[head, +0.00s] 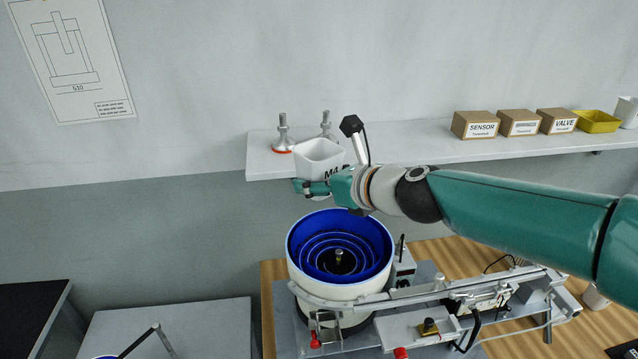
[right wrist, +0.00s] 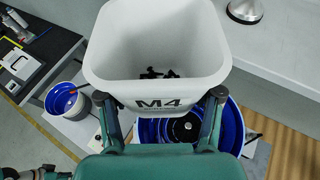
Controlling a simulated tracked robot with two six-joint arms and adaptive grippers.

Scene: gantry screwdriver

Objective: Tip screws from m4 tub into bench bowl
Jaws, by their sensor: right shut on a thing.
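The white M4 tub (head: 320,157) is in my right gripper (head: 312,188), above and behind the large bowl. In the right wrist view the tub (right wrist: 155,40) shows its M4 label, and several dark screws (right wrist: 160,73) lie on its floor. The gripper's fingers (right wrist: 162,108) are shut on the tub's labelled side. The tub looks about upright. A large round bowl (head: 340,222) with blue stepped rings inside stands on the bench below. A smaller blue-lined bowl (right wrist: 66,101) stands to the left; only its rim edge shows in the head view. I cannot tell which is the bench bowl.
A wall shelf (head: 420,147) runs behind, with metal fittings (head: 283,133), cardboard boxes (head: 474,124) and a yellow bin (head: 597,121). A metal rail with fixtures (head: 440,290) extends right from the large bowl. A grey table (head: 170,325) stands at lower left.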

